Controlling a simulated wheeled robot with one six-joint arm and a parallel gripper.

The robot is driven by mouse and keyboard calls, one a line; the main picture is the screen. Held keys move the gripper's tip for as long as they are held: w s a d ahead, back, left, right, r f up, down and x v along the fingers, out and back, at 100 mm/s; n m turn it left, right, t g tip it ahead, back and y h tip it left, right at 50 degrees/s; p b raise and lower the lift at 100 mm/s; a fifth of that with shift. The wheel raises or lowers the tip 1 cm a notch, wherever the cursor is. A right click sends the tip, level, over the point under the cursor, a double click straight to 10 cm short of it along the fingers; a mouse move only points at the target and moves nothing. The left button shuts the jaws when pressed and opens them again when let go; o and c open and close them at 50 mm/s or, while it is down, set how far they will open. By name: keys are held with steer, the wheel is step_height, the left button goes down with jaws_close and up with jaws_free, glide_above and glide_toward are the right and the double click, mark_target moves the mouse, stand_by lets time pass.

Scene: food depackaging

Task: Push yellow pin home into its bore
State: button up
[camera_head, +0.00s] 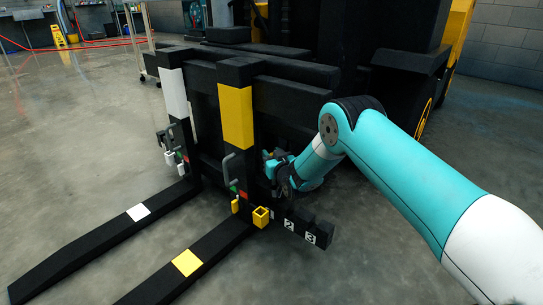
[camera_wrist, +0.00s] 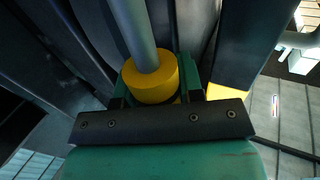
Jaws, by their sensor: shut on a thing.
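The yellow pin shows in the wrist view as a yellow collar (camera_wrist: 150,82) with a grey rod running up from it. My gripper (camera_wrist: 156,72) is shut on the yellow collar, with a teal-and-dark finger on each side. In the head view my gripper (camera_head: 277,168) is low beside the right-hand, yellow-banded fork upright (camera_head: 237,117), close to the carriage. The pin itself cannot be made out there. The bore is not clearly visible, and I cannot tell how far the rod sits in it.
The yellow-marked fork (camera_head: 213,250) and white-marked fork (camera_head: 110,225) reach out low over the floor. A yellow square holder (camera_head: 261,216) and a black bar numbered 2 and 3 (camera_head: 309,232) stand out below my gripper. The floor (camera_head: 420,260) at the right is clear.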

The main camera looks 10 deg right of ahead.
mark_target(272, 185)
steer(key=shift+f+b, duration=3.45)
steer(key=shift+f, duration=1.1)
steer(key=o, duration=1.2)
steer(key=shift+c, duration=0.2)
